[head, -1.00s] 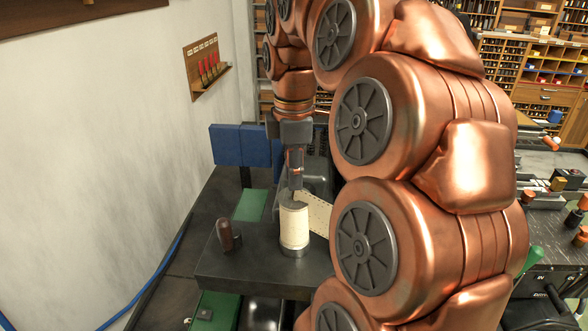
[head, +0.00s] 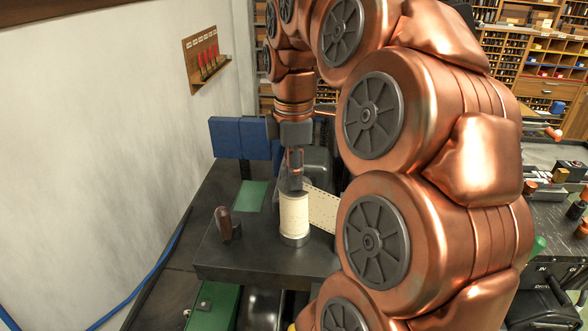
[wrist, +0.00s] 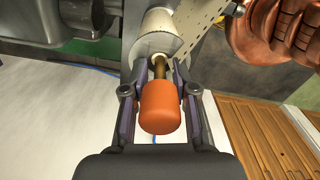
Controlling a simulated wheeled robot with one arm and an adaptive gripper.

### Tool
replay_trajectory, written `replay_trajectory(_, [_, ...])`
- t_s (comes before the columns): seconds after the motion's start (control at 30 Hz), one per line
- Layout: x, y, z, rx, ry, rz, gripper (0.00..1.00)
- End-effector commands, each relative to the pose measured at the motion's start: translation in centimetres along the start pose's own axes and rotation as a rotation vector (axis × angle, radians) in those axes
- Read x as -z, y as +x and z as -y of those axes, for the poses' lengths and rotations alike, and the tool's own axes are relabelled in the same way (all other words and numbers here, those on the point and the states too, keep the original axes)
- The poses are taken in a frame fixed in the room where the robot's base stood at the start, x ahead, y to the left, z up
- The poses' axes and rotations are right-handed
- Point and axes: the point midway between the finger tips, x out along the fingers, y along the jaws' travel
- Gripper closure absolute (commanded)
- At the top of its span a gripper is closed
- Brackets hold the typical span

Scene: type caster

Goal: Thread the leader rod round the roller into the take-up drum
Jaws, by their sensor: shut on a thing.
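My gripper (wrist: 160,78) points down over a cream paper spool (head: 294,214), and it also shows in the head view (head: 296,178). In the wrist view its fingers are shut on a brass stem (wrist: 160,65) with a rounded orange cap (wrist: 160,108). The stem lines up with the spool's end (wrist: 152,45); I cannot tell how far it sits in it. A perforated paper strip (head: 320,208) runs from the spool to the right, behind my arm. I cannot identify the take-up drum or the roller for certain.
The spool stands on a dark machine top (head: 262,255). A brown upright handle (head: 224,222) stands to its left. Blue blocks (head: 240,138) are behind, near the white wall (head: 110,140). My copper arm covers much of the right side.

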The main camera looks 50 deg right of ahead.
Motion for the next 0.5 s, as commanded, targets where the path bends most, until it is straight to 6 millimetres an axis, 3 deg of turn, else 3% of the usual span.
replay_trajectory(0.17, [0.0, 0.58, 0.01, 0.0, -0.001, 0.0, 1.0])
replay_trajectory(0.2, [0.0, 0.49, 0.0, 0.0, 0.0, 0.0, 0.7])
replay_trajectory(0.43, [0.01, 0.47, -0.01, -0.001, 0.0, 0.0, 0.46])
replay_trajectory(0.5, [0.01, 0.47, -0.01, 0.0, 0.0, 0.0, 0.43])
